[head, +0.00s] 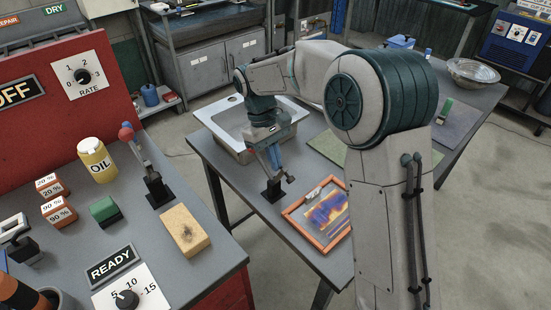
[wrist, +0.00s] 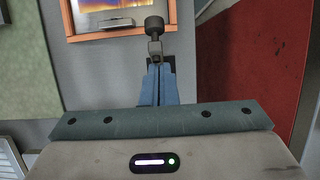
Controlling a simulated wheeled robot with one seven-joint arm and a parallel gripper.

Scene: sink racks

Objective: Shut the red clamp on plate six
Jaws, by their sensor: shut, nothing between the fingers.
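A grey lever clamp with a dark knob and black base (head: 271,193) stands on the grey bench beside the sink. My gripper (head: 275,169) is just above it, blue fingers shut and empty. In the wrist view, the fingertips (wrist: 158,70) point at the clamp's dark knob (wrist: 154,25); I cannot tell whether they touch. A second upright lever (head: 127,133) has a red and blue top and a black base, on the left bench, apart from my gripper. I see no number six on either, and cannot tell which is the red clamp.
An orange-framed panel (head: 289,212) with a coloured picture lies right of the clamp. The steel sink (head: 222,112) is behind. The left bench holds an oil can (head: 96,160), a tan block (head: 184,231), a green block (head: 105,209) and labelled red blocks. A red panel (head: 60,115) stands behind them.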

